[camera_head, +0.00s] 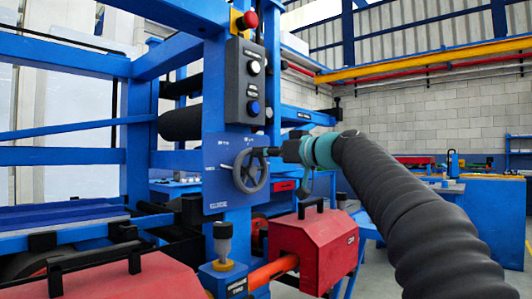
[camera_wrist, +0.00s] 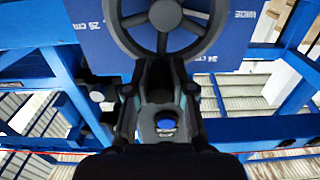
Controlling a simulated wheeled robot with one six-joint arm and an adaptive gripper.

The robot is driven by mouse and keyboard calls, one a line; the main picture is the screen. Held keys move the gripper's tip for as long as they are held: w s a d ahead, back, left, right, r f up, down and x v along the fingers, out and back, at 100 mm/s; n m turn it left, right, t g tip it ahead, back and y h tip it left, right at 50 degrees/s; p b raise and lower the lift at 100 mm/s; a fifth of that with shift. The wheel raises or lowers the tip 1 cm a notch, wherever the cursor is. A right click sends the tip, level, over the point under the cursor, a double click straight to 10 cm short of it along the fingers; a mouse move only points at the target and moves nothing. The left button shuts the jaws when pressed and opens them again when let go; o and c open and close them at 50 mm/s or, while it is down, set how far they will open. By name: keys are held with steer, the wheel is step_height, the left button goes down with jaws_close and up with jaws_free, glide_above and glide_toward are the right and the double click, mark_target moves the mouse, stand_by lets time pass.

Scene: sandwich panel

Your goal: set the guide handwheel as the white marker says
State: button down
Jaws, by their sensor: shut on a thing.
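The guide handwheel (camera_head: 239,177) is a dark spoked wheel on a blue panel (camera_head: 215,190) on the blue frame's post. It also shows at the top of the wrist view (camera_wrist: 126,42). My gripper (camera_head: 272,152) reaches it from the right and is shut on its rim side; the fingers (camera_wrist: 160,65) hide the exact contact. White lettering on the panel shows upside down in the wrist view, with centimetre values left and right of the wheel. I cannot tell which value the wheel points to.
Above the panel is a grey control box (camera_head: 245,85) with white and blue buttons, and a red emergency button (camera_head: 248,19) on top. Below are red housings (camera_head: 318,248) with black handles. Blue frame bars run to the left. Open floor lies at the far right.

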steer(key=w+d+f+m+p, duration=0.2)
steer(key=f+m, duration=0.4)
steer(key=m, duration=1.3)
steer(key=shift+w+d+f, duration=0.15)
steer(key=shift+w+d, duration=0.1)
steer(key=shift+w, duration=0.35)
steer(key=c, duration=1)
jaws_free()
